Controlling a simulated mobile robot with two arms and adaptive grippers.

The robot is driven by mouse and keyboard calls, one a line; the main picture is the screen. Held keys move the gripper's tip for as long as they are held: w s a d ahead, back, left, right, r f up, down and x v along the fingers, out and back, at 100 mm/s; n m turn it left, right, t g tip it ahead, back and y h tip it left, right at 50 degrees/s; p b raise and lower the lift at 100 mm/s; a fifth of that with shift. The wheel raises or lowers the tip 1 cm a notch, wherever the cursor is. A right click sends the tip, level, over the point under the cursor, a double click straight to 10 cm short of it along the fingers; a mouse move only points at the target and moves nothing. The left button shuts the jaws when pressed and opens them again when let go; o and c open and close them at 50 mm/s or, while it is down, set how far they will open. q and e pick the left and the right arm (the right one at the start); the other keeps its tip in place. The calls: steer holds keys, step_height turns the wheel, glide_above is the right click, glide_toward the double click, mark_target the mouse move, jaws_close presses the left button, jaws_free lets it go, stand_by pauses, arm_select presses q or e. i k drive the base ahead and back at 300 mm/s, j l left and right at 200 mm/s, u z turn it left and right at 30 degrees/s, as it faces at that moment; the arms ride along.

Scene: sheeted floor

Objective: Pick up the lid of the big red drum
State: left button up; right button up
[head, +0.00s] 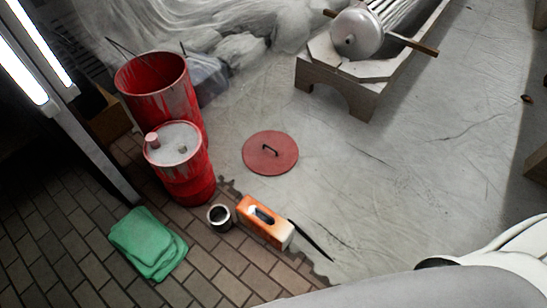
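The red lid (270,153) lies flat on the pale sheet in the middle of the head view. It is a round disc with a small dark handle on top. The big red drum (160,92) stands upright to its left, its top open and its sides streaked with grey. A smaller red drum (187,182) with a pale top and a pinkish knob stands in front of it and hides its lower part. Neither of my grippers is in view. A white and grey part of my own body fills the bottom right.
A green folded cloth (148,243), a small open tin (219,217) and an orange box-like tool (263,222) lie on the brick floor near the sheet's edge. A wooden stand with a metal roller (357,32) is at the back. The sheet right of the lid is clear.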

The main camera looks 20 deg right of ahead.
mark_target(270, 153)
steer(key=l+u, duration=0.3)
steer(key=l, duration=0.45)
steer(key=l+u, duration=0.25)
steer(key=l, duration=0.5)
steer(key=k+l+u, duration=0.15)
steer(key=l+u, duration=0.15)
steer(key=l, duration=0.45)
